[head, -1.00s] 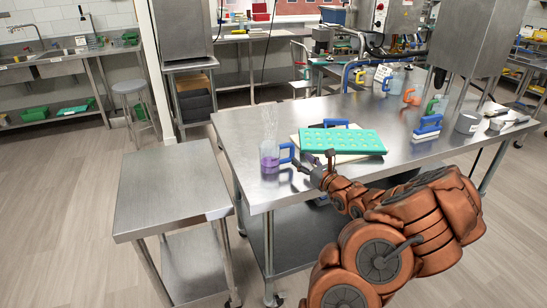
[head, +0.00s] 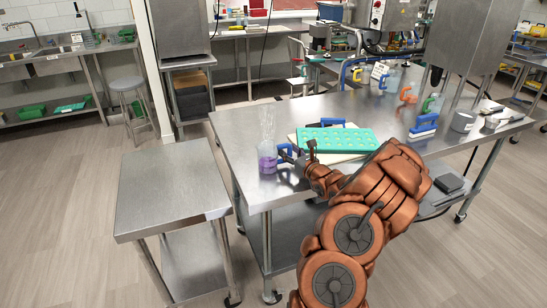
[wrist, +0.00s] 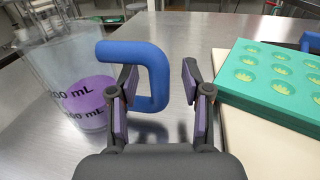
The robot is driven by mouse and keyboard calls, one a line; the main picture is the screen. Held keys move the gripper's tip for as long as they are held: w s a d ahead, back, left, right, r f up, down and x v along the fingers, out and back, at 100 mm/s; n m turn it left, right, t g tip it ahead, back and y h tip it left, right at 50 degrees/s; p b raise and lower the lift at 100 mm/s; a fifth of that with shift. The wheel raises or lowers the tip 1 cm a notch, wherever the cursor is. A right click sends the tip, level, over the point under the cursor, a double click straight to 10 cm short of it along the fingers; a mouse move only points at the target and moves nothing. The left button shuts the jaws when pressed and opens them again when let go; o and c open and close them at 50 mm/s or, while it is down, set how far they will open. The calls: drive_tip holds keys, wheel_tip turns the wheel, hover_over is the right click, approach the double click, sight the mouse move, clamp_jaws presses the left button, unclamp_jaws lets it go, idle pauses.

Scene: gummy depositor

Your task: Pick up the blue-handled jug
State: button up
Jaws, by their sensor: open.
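The blue-handled jug (head: 267,153) stands upright near the left end of the steel table, clear-walled with purple liquid in its lower part. In the wrist view the jug (wrist: 65,70) is at the left, and its blue handle (wrist: 155,65) reaches right, in front of my gripper. My gripper (wrist: 158,85) is open, with one finger by the inner side of the handle loop and the other to the right of the handle's outer bar. The handle's upright bar lies between the fingers. I cannot tell if either finger touches it. In the head view my gripper (head: 297,157) is beside the handle.
A teal mould tray (head: 335,140) on a pale board (wrist: 255,140) lies just right of my gripper. A blue-handled scraper (head: 424,126) and other jugs (head: 405,97) stand farther right. A lower steel table (head: 172,185) at the left is bare.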

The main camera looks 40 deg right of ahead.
clamp_jaws()
idle(0.4)
drive_tip(key=shift+r, duration=0.15)
drive_tip(key=shift+r+b, duration=0.75)
drive_tip(key=shift+r, duration=0.85)
drive_tip(key=s+a+b, duration=0.1)
drive_tip(key=s+a, duration=0.1)
drive_tip(key=s, duration=0.5)
drive_tip(key=s+a+r+b, duration=0.1)
drive_tip(key=s+b, duration=0.1)
drive_tip(key=s, duration=0.6)
drive_tip(key=shift+s+a+r, duration=0.25)
drive_tip(key=shift+a, duration=0.1)
